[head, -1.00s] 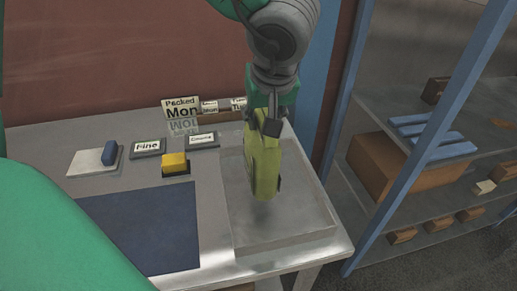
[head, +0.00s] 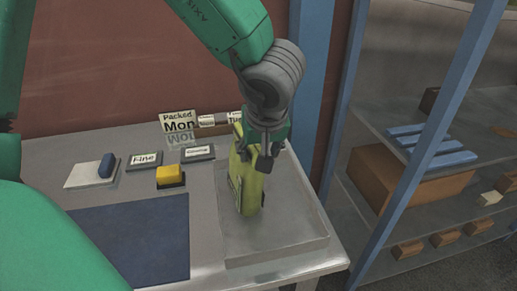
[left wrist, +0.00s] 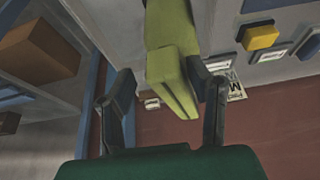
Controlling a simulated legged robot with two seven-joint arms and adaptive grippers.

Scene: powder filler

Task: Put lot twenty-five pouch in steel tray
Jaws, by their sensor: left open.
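The yellow-green pouch (head: 250,185) stands roughly upright in the steel tray (head: 285,245) at the right end of the table. Its lower end appears to rest on the tray floor. A label shows at its left edge, but I cannot read the lot number. My left gripper (head: 266,158) is open at the pouch's upper right part. In the left wrist view the pouch (left wrist: 172,75) reaches between the spread fingers of my left gripper (left wrist: 160,72), closer to the right finger. I cannot tell whether that finger touches it. My right gripper is not in view.
A yellow block (head: 170,173), a "Fine" label plate (head: 145,159), another label plate (head: 198,153) and a "Packed Mon" sign (head: 178,122) stand left of the tray. A dark blue mat (head: 130,235) lies in front. Shelving (head: 400,175) stands at the right.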

